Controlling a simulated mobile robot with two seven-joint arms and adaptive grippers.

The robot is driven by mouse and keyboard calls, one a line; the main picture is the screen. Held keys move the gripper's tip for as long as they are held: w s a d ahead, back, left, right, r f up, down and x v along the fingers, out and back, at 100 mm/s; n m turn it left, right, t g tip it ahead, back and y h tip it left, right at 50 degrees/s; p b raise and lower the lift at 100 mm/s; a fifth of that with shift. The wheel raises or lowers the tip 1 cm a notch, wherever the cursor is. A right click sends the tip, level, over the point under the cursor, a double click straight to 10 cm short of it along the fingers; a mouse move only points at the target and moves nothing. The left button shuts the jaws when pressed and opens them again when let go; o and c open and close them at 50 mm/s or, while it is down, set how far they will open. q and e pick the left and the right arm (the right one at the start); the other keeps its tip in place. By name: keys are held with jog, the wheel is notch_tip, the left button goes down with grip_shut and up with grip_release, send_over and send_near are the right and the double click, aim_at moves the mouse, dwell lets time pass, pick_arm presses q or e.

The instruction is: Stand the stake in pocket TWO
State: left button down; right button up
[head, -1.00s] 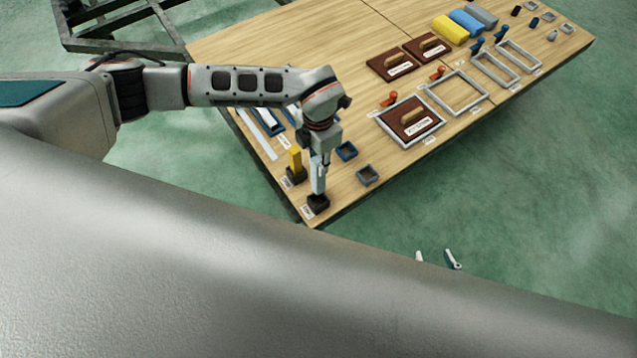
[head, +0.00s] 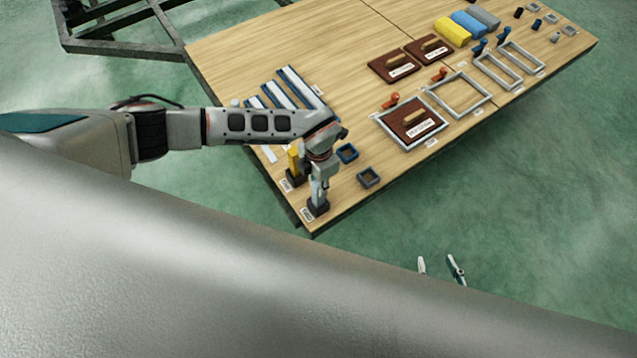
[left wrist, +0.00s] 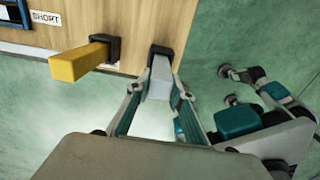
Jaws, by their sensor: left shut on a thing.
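A light grey stake (head: 317,191) stands upright in a black holder (head: 318,208) at the near corner of the wooden table. My left gripper (head: 320,180) is over it with its fingers closed on it; the left wrist view shows the stake (left wrist: 160,80) between both fingers, its foot in the black holder (left wrist: 160,53). A yellow stake (head: 294,160) stands in another black holder just left of it. My right gripper (head: 440,269) shows only as two separated fingertips over the floor, open and empty. I cannot make out a pocket marked TWO.
The wooden table (head: 270,45) carries blue and grey square frames (head: 368,177) right of the grey stake, blue-and-white strips behind, and brown boards and grey frames further right. A dark metal frame (head: 120,40) stands at the back left. Green floor surrounds the table.

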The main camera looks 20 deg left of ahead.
pick_arm(q)
jog(key=shift+f, duration=0.1)
jog(key=c, duration=1.8)
grip_release()
